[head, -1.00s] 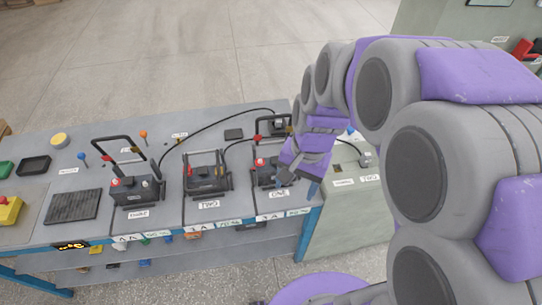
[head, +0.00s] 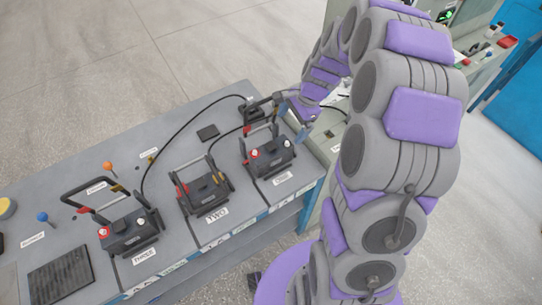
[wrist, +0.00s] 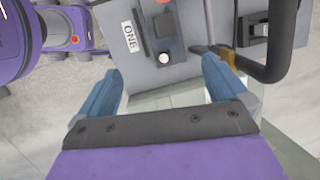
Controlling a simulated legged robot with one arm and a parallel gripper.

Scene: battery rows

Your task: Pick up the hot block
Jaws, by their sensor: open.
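Three black battery blocks with handles stand in a row on the grey bench (head: 85,165). Block ONE (head: 270,158) is at the right, block TWO (head: 203,192) in the middle and block THREE (head: 130,236) at the left. I cannot tell from their look which one is hot. My gripper (wrist: 165,85) is open and empty, its blue fingers spread. In the head view it is by the bench's right end, behind and right of block ONE. In the wrist view the ONE label (wrist: 129,37) and a white knob (wrist: 164,59) lie beyond the fingers.
A black unit with a handle (head: 258,109) stands behind block ONE, and a cable runs from near it. Orange (head: 107,166) and blue (head: 42,216) knobs stand up from the bench. Open floor lies behind the bench.

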